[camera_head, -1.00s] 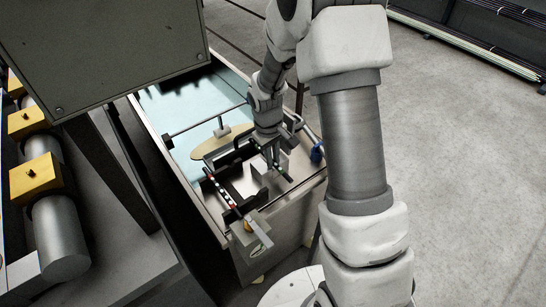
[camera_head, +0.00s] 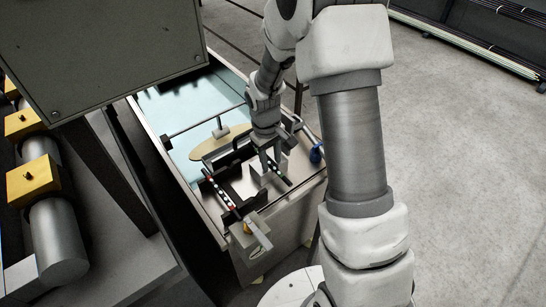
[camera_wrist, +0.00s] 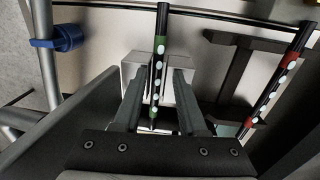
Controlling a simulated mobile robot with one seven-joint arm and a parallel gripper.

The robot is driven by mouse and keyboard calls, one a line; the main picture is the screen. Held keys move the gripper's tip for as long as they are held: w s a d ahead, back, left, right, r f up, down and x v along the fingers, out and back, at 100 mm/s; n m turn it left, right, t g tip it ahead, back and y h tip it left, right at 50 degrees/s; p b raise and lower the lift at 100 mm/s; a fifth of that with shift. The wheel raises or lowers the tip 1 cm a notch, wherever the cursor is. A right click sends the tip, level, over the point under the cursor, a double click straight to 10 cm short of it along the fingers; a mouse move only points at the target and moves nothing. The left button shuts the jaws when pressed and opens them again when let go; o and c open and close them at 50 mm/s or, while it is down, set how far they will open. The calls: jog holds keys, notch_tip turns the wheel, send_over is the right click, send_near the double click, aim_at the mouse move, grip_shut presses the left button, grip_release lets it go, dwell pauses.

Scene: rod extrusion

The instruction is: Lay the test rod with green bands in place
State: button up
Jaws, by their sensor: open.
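The test rod with green bands (camera_wrist: 158,71) is black with pale dots. In the wrist view it runs lengthwise between the two fingers of my gripper (camera_wrist: 157,78), with a gap on both sides. My gripper is open around it. In the head view the rod (camera_head: 281,174) shows just below my gripper (camera_head: 274,165), over a pale metal block (camera_wrist: 132,73). Whether it touches the block cannot be told. A similar rod with red bands (camera_wrist: 281,78) lies across a dark bracket (camera_wrist: 238,68), and shows left of my gripper in the head view (camera_head: 222,196).
The bench is a metal-edged tank (camera_head: 204,218) with a pale blue interior (camera_head: 180,110). A blue clamp (camera_wrist: 66,38) is on a pipe at its right side. A fitting with a handle (camera_head: 257,235) sits at the front edge. Open floor (camera_head: 460,180) lies right.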

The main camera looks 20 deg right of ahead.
notch_tip(320, 180, up, 17)
jog(key=p, duration=0.3)
jog(key=shift+s+a, duration=0.3)
jog(key=shift+a, duration=0.1)
jog(key=shift+r, duration=0.15)
jog(key=s+r+m+t+y+p, duration=0.1)
jog(key=s+r+m+t+p, duration=0.3)
jog(key=s+r, duration=1.5)
jog(key=shift+s+d+m+t+p, duration=0.35)
jog(key=shift+s+t+p, duration=0.25)
jog(key=shift+s+p, duration=0.45)
jog(key=shift+w, duration=0.1)
